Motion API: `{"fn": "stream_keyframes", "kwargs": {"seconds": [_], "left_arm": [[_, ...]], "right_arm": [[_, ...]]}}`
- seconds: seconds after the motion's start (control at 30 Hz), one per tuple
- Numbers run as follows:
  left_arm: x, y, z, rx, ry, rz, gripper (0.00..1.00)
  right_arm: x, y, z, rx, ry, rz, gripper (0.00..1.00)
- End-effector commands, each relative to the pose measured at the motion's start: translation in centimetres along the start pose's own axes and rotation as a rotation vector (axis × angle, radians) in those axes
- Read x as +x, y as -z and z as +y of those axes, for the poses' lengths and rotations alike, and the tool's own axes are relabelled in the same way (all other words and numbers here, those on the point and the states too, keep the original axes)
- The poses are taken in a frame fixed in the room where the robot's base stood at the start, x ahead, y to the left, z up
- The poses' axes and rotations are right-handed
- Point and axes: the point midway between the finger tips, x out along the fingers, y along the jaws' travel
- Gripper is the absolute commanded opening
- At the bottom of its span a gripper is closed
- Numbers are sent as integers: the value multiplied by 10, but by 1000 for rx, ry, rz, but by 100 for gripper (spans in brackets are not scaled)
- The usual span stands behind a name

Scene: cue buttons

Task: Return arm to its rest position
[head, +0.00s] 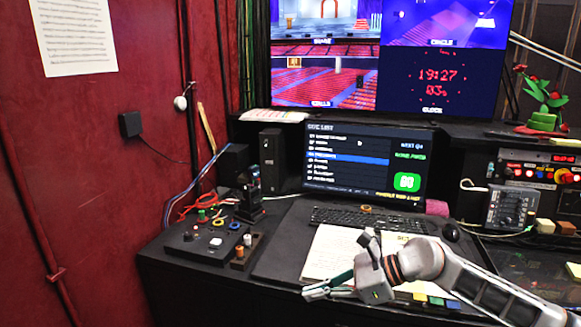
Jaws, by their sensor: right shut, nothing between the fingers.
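My right arm (465,278) comes in from the lower right and reaches over the desk's front. Its gripper (312,292) points left, with its teal fingers shut and nothing between them. It is in front of the open paper script (330,252) and covers part of it. A dark panel with small coloured buttons (205,240) lies on the desk to the left, apart from the gripper. My left gripper is not in view.
A monitor with a cue list (345,165) stands behind a black keyboard (365,220) and mouse (451,231). A dark handset (250,195) stands at the left. Control boxes (510,208) crowd the right.

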Motion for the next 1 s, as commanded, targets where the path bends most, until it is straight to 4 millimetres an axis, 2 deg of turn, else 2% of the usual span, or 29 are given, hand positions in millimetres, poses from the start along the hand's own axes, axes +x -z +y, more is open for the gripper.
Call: {"fn": "stream_keyframes", "kwargs": {"seconds": [0.03,0.1,0.2,0.33,0.47,0.57,0.67,0.77,0.87,1.0], "left_arm": [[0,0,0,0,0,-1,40],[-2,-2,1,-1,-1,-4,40],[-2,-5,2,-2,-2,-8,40],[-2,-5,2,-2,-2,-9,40],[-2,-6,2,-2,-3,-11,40],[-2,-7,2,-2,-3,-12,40],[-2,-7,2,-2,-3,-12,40],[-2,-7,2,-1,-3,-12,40],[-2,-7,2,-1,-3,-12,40],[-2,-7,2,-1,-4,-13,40]], "right_arm": [[16,-6,19,94,-26,-81,0],[30,-18,38,243,-50,-200,0],[42,-34,57,480,-78,-368,0],[44,-43,67,812,-103,-571,0],[38,-32,66,1167,-113,-758,0],[30,-8,63,1449,-108,-892,0],[22,31,61,1739,-89,-1020,0],[13,80,67,2029,-58,-1144,0],[6,139,83,2319,-7,-1265,0],[-5,224,126,2702,90,-1431,0]]}}
